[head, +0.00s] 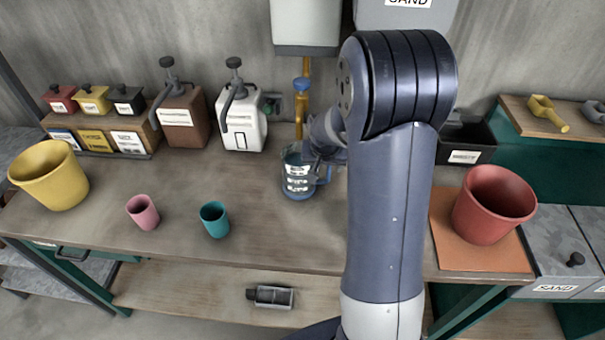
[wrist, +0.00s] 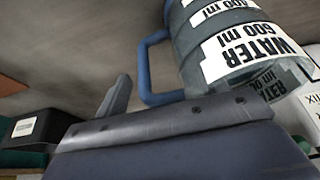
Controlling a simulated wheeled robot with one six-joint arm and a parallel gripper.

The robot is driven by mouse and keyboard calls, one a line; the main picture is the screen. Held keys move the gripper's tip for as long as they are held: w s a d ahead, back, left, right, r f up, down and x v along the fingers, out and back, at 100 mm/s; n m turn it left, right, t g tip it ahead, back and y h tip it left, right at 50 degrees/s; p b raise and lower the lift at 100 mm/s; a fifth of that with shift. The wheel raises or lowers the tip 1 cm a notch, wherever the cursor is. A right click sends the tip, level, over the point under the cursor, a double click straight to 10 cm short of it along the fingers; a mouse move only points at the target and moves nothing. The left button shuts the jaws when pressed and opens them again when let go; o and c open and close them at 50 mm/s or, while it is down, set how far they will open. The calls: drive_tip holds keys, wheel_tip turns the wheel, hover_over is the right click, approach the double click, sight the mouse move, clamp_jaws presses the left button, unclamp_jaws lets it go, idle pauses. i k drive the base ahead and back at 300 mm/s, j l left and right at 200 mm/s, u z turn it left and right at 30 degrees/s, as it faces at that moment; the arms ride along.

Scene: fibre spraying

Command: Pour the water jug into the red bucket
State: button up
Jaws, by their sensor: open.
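The clear blue-tinted water jug (head: 297,187) stands upright on the workbench, below a yellow pipe with a blue top. Its label reads WATER 600 ml in the wrist view (wrist: 240,50), where its blue handle (wrist: 147,70) also shows. My gripper (head: 324,150) is open beside the jug on its handle side, close to the handle. My arm hides part of the gripper, and I cannot tell whether it touches the handle. The red bucket (head: 493,205) stands upright on an orange mat (head: 470,258) at the right of the bench.
A yellow bucket (head: 50,177), a pink cup (head: 143,212) and a teal cup (head: 214,220) stand left of the jug. Brown (head: 182,120) and white (head: 240,122) pump dispensers stand behind. A dark bin (head: 465,145) is behind the red bucket. My arm crosses between jug and bucket.

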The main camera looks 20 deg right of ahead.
sight(493, 200)
drive_tip(key=k+j, duration=0.3)
drive_tip(key=k, duration=0.15)
drive_tip(key=k+j, duration=0.35)
drive_tip(key=k+z, duration=0.1)
drive_tip(key=z, duration=1.45)
